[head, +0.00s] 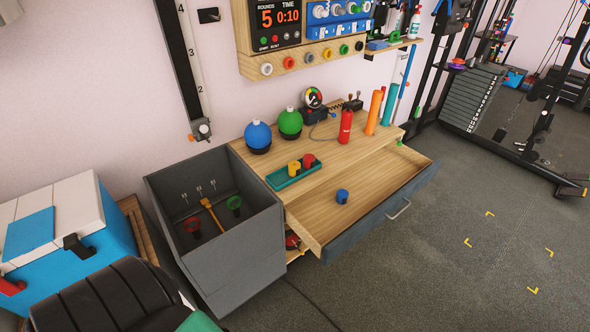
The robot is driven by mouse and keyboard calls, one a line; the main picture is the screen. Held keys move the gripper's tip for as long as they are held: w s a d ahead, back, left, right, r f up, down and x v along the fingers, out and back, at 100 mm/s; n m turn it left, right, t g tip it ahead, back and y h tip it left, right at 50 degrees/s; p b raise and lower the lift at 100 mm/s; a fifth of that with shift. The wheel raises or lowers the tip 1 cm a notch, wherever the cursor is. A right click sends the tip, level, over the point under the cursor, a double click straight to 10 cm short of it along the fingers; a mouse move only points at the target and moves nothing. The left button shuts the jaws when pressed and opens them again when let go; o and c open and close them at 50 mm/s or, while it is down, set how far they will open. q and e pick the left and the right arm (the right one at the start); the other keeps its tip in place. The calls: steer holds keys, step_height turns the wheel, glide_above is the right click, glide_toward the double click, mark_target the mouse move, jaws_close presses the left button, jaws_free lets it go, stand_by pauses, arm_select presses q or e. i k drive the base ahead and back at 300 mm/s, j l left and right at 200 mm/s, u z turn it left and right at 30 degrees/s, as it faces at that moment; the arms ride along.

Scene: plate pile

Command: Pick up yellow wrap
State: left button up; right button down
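The yellow wrap (293,168) is a small rolled cylinder. It stands in a green tray (281,183) on the wooden cabinet top. A red wrap (308,161) stands just to its right in the same tray. A similar blue roll (342,196) sits alone inside the open drawer (375,190), to the right of and below the tray. Neither of my grippers is in view.
The drawer's grey front (385,218) juts out over the floor. A grey open bin (213,244) with several items stands left of the cabinet. Blue (257,136) and green (290,122) balls and a red bottle (345,127) stand behind the tray.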

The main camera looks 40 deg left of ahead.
mark_target(294, 167)
steer(key=i+u, duration=0.3)
steer(key=i+l+u, duration=0.15)
steer(key=i+u, duration=0.15)
steer(key=i, duration=0.25)
steer(key=i+l+u, duration=0.3)
steer(key=i+j, duration=0.1)
